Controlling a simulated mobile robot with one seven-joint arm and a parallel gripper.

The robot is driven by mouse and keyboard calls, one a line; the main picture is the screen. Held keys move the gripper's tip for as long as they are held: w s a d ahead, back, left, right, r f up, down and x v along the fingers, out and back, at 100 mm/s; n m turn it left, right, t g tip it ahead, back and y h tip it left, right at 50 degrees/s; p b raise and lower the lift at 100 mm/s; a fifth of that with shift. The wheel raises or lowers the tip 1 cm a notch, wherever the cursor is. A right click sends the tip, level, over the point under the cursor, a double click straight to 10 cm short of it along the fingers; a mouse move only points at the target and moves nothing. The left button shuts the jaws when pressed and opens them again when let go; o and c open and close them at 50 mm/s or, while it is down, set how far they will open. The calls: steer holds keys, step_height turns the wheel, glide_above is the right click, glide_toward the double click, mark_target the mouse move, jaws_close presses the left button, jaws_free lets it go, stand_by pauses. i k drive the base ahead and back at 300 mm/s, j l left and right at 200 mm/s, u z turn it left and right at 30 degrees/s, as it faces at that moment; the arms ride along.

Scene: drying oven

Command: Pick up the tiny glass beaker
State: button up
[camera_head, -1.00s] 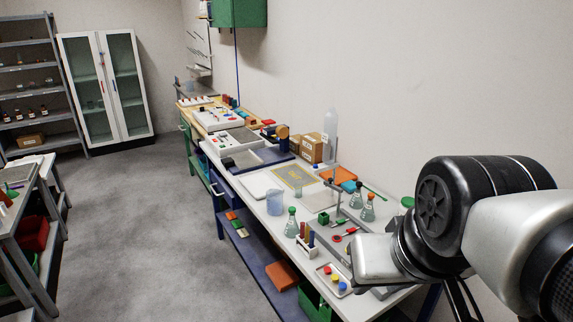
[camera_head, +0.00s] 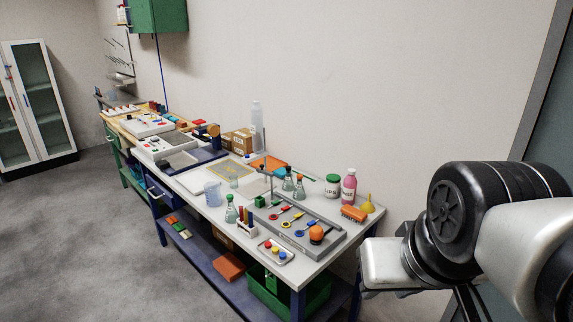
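A small clear glass beaker (camera_head: 233,182) stands on the workbench, at the near edge of the yellow-marked mat. A larger bluish beaker (camera_head: 212,194) stands beside it, nearer the bench's front edge. Both look upright; which one the task means is not certain, but the clear one is smaller. My arm fills the right side of the view, well to the right of both beakers and apart from them. My gripper's fingers do not show.
The workbench (camera_head: 343,262) holds several flasks (camera_head: 231,210), a grey tray of tools (camera_head: 330,243), a small dish of coloured pieces (camera_head: 275,252), a pink bottle (camera_head: 349,186) and a yellow funnel (camera_head: 368,204). Open floor (camera_head: 110,230) lies left of the bench.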

mark_target(234, 183)
steer(key=z, duration=0.5)
steer(key=j+z, duration=0.2)
steer(key=z, duration=0.25)
steer(key=i+j+z, duration=0.1)
steer(key=z, duration=0.4)
steer(key=j, duration=2.65)
steer(key=i+j, duration=0.15)
steer(key=j, duration=2.55)
